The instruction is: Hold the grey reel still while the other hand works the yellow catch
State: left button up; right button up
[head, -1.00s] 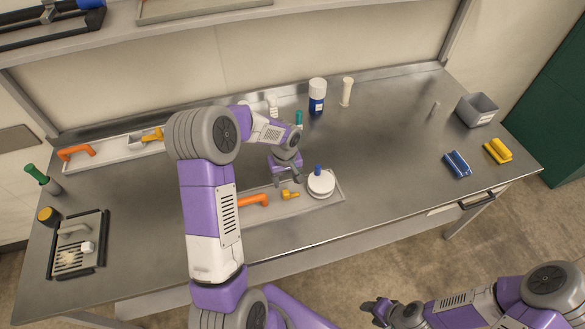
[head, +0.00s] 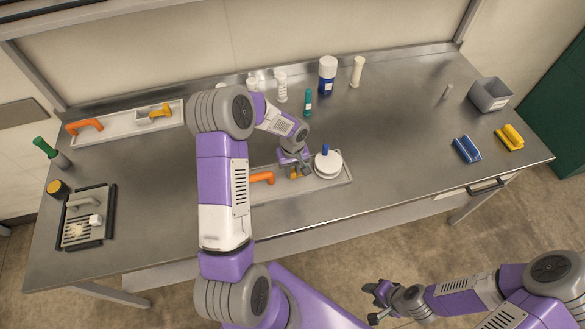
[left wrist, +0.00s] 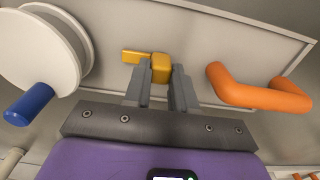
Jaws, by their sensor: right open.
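The reel (head: 328,167) is a pale grey-white disc with a blue knob, at the right end of a shallow tray (head: 336,184); it also shows in the left wrist view (left wrist: 40,50). The yellow catch (left wrist: 160,68) lies left of the reel in the same tray. My left gripper (left wrist: 160,80) has its fingers on both sides of the catch's block and appears closed on it. In the head view the gripper (head: 296,172) largely hides the catch. My right gripper (head: 371,302) is open and empty, in front of the table, away from the reel.
An orange handle (head: 262,178) lies left of the catch in the tray. Bottles, including a blue-white one (head: 327,77), stand behind. A back-left tray (head: 110,130) holds another orange handle and yellow piece. A grey bin (head: 491,95) stands at right.

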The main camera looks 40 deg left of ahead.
aim_at(292, 171)
pick_arm(q)
grip_shut()
jog(key=o, duration=0.6)
grip_release()
notch_tip(292, 171, up, 12)
jog(key=shift+c, duration=0.3)
